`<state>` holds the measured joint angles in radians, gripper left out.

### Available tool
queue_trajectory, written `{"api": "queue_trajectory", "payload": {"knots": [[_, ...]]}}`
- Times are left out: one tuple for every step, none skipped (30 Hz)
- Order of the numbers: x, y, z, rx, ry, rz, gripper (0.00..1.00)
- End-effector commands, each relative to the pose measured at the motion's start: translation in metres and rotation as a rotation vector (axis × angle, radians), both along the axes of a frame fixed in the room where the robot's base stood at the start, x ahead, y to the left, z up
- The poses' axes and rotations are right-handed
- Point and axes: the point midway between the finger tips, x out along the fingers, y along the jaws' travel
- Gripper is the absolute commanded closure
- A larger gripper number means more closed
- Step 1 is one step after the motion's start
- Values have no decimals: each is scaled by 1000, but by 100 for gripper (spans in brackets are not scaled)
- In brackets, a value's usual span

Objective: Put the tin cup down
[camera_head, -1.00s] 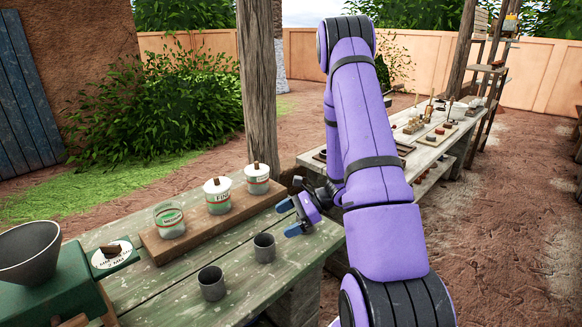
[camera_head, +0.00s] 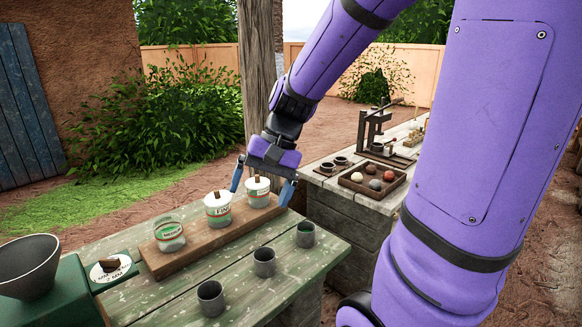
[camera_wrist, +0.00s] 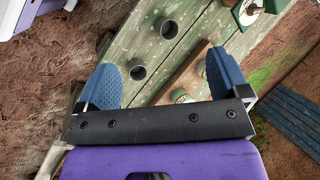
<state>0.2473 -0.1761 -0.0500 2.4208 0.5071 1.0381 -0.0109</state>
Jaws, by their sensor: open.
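Three grey tin cups stand upright on the green table (camera_head: 160,298) in a slanting row: a near one (camera_head: 211,299), a middle one (camera_head: 264,262) and a far one (camera_head: 306,235). Two cups show in the wrist view, one farther up (camera_wrist: 168,28) and one lower (camera_wrist: 138,73); the third is not visible there. My gripper (camera_head: 262,190) is open with its blue fingers wide apart. In the head view it appears above or behind the right-hand lidded jar, with no cup between its fingers. In the wrist view, the gap between its fingers (camera_wrist: 162,62) shows the table.
Three labelled jars, left (camera_head: 169,235), middle (camera_head: 218,209) and right (camera_head: 258,191), stand on a wooden board (camera_head: 205,242) behind the cups. A green machine with a funnel (camera_head: 28,265) is at left. A wooden post (camera_head: 257,70) rises behind. A second table holds a ball tray (camera_head: 372,182).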

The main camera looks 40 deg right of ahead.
Motion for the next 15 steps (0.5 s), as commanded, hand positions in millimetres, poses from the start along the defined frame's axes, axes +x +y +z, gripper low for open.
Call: {"api": "queue_trajectory", "payload": {"knots": [[-9, 5, 11, -47, -44, 47, 6], [-15, 7, 15, -74, -65, 73, 6], [-22, 10, 21, -110, -95, 107, 6], [-27, 11, 26, -138, -118, 132, 6], [-32, 13, 30, -166, -142, 157, 6], [-39, 14, 36, -202, -173, 187, 6], [-44, 15, 40, -229, -197, 211, 6], [-49, 17, 44, -256, -221, 233, 6], [-56, 17, 49, -292, -254, 262, 6], [-61, 18, 53, -321, -280, 284, 6], [-66, 18, 57, -348, -305, 304, 6], [-72, 19, 62, -382, -337, 331, 6], [-77, 19, 65, -407, -360, 349, 6], [-81, 19, 68, -430, -382, 365, 6], [-86, 20, 72, -459, -411, 385, 6]]}}
